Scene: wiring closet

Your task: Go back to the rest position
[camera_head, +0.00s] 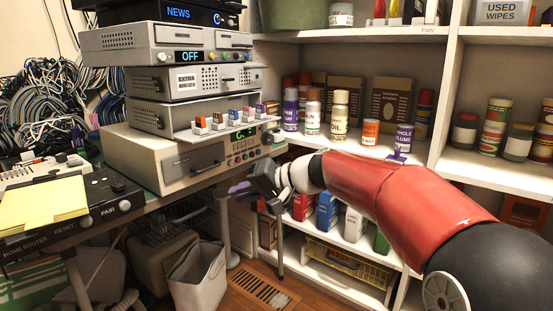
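My arm, with a red sleeve-like link, reaches in from the lower right. My gripper (246,192) is at its far end, in front of the lower right corner of the beige device (184,152) with a green display. It points left, and a dark purple part shows at its tip. I cannot tell whether that part is a finger or a held thing, nor whether the fingers are open or shut. My arm hides part of the shelves behind it.
Stacked devices stand on the bench at left, with a row of small coloured switches (226,120) on a ledge. A router (70,200) with yellow paper is at lower left. White shelves (495,172) with cans and bottles fill the right. A pale bin (197,278) stands on the floor.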

